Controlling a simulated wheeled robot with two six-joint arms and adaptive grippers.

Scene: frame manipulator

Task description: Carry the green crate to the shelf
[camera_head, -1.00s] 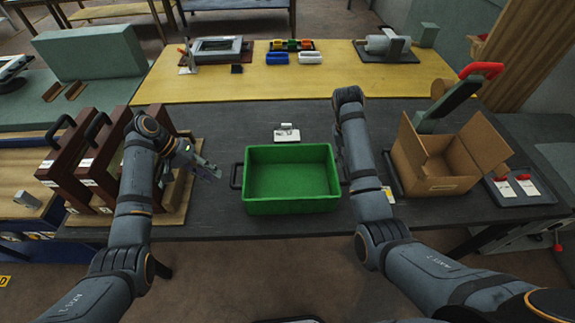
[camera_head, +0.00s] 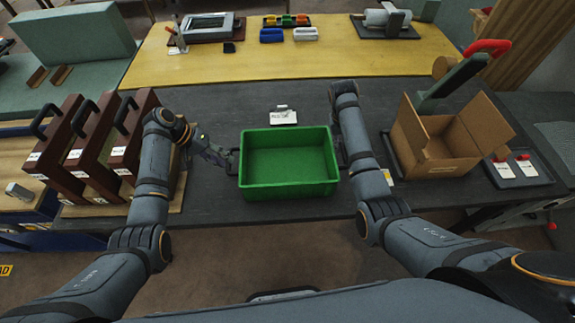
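The green crate (camera_head: 289,191) stands upright and empty on the dark table, near its front edge. A dark handle (camera_head: 233,161) shows on its left side. My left gripper (camera_head: 228,160) is at that left handle; whether its fingers are open or shut on it is too small to tell. My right gripper (camera_head: 345,158) is at the crate's right side, mostly hidden behind my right forearm, and so is the right handle. No shelf is clearly made out in view.
An open cardboard box (camera_head: 440,150) stands right of my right arm, beside a tray with red-tagged items (camera_head: 518,170). Dark red cases (camera_head: 88,150) stand left of my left arm. A white label card (camera_head: 283,117) lies behind the crate. A yellow table (camera_head: 290,70) lies beyond.

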